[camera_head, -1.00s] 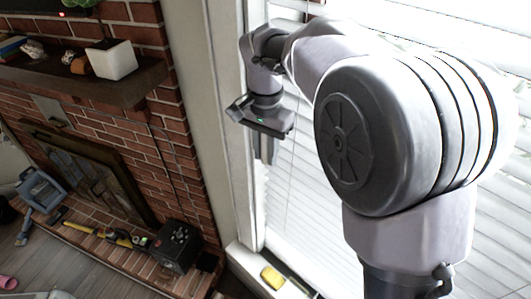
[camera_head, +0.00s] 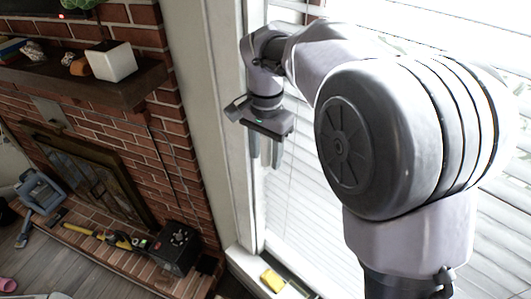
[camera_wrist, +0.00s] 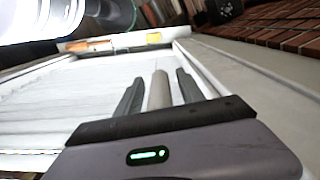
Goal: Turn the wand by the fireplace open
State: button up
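The wand (camera_wrist: 159,91) is a slim grey-beige rod in the wrist view, against the white window blinds (camera_wrist: 60,100). It shows between the two dark fingers of my gripper (camera_wrist: 160,88), with a narrow gap on each side. My gripper is open around it and does not appear to grip it. In the head view my gripper (camera_head: 265,152) hangs fingers down by the left side of the window, in front of the blinds (camera_head: 305,205). I cannot make out the wand in the head view.
The white window frame (camera_head: 245,185) stands close to the left of my gripper. A yellow object (camera_head: 272,279) lies on the sill below. The brick fireplace (camera_head: 150,135) is on the left, with a mantel shelf (camera_head: 80,88) and a black box (camera_head: 177,249) on the hearth.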

notch_tip(320, 180, up, 18)
jog(key=p, duration=0.4)
jog(key=shift+f, duration=0.25)
